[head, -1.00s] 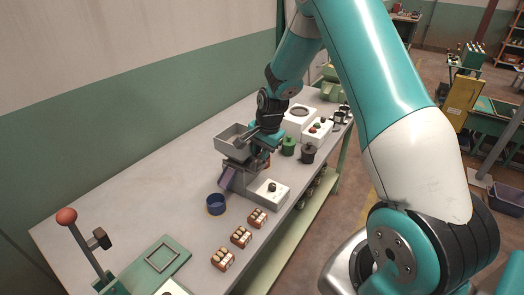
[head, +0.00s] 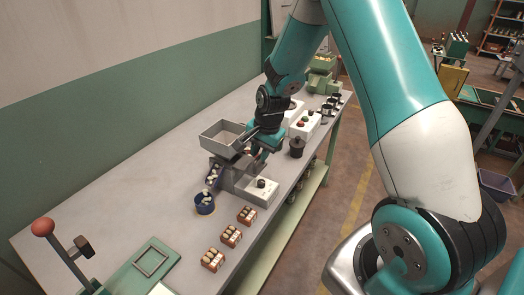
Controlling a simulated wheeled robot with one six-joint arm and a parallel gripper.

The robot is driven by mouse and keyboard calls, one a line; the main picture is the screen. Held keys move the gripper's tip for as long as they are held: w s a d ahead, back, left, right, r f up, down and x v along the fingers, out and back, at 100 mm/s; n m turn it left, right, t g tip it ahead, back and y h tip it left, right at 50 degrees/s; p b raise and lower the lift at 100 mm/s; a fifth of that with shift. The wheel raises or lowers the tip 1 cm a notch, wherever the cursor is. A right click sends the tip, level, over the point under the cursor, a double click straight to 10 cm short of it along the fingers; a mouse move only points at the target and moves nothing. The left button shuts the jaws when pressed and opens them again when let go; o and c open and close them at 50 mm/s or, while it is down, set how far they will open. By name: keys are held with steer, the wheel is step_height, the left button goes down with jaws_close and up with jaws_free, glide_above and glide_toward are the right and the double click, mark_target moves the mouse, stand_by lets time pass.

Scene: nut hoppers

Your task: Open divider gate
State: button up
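A grey metal hopper tray (head: 222,133) stands on a grey stand on the workbench. The divider gate is too small and covered to make out. I cannot tell if the fingers are closed on anything.
Several small nut trays (head: 231,236) line the front edge. A dark pot (head: 297,147) stands behind. A red-knobbed lever (head: 43,228) is at lower left. The bench's left part is clear.

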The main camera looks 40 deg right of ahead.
steer(key=s+d+r+b, duration=0.1)
steer(key=s+r, duration=0.2)
steer(key=r, duration=1.4)
steer(key=shift+d+b, duration=0.2)
steer(key=shift+b, duration=0.2)
